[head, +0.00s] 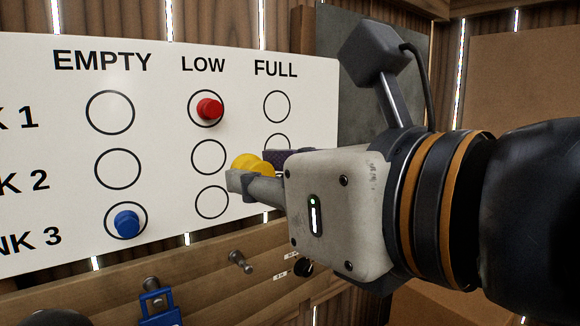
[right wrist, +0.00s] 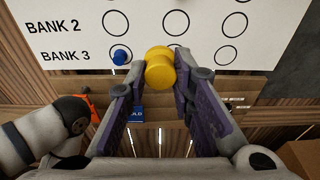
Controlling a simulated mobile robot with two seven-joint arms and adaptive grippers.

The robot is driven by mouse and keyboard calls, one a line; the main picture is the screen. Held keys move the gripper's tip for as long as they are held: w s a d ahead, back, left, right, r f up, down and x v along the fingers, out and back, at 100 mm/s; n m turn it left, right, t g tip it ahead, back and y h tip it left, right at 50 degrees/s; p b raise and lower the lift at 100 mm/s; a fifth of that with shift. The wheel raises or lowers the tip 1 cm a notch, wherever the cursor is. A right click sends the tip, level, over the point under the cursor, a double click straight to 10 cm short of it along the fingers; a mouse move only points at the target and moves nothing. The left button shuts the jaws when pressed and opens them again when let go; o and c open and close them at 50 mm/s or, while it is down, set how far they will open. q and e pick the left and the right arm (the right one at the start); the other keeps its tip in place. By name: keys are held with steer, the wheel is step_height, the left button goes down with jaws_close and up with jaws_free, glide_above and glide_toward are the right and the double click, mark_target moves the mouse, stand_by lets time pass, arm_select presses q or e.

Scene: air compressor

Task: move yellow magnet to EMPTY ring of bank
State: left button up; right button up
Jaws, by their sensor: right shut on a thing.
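My right gripper (head: 255,178) is shut on the yellow magnet (head: 246,165), in front of the white board (head: 160,75). In the head view the magnet appears between the LOW and FULL columns, around the Bank 2 row. The right wrist view shows the yellow magnet (right wrist: 160,68) between the fingertips; I cannot tell whether it touches the board. The Bank 2 EMPTY ring (head: 118,168) is bare, to the left of the gripper. The red magnet (head: 209,109) is on the Bank 1 LOW ring. The blue magnet (head: 127,224) is on the Bank 3 EMPTY ring. My left gripper is not in view.
Below the board is a wooden rail (head: 210,262) with a metal peg (head: 240,262), a black knob (head: 303,267) and a blue padlock-like tag (head: 158,305). The gripper partly hides the Bank 2 FULL ring. The board's left side is clear of my arm.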

steer(key=s+a+f, duration=0.2)
steer(key=s+a, duration=0.4)
steer(key=a, duration=0.2)
steer(key=shift+s+f+p, duration=0.15)
steer(key=shift+p, duration=0.25)
steer(key=shift+a, duration=0.1)
stand_by(0.4)
steer(key=shift+s+a+r+x, duration=0.1)
steer(key=shift+a+r+x, duration=0.35)
steer(key=shift+x, duration=2.55)
steer(key=shift+s+a+r+x, duration=0.1)
steer(key=shift+r+x, duration=0.65)
steer(key=shift+x, duration=2.25)
steer(key=shift+s+a+r+x, duration=0.1)
steer(key=shift+a+r+x, duration=0.35)
steer(key=shift+x, duration=2.55)
steer(key=shift+d+r, duration=0.15)
steer(key=shift+d, duration=0.1)
steer(key=shift+w, duration=0.1)
steer(key=shift+w+d+f+b, duration=0.4)
steer(key=shift+w+d+f, duration=0.2)
steer(key=shift+d, duration=0.25)
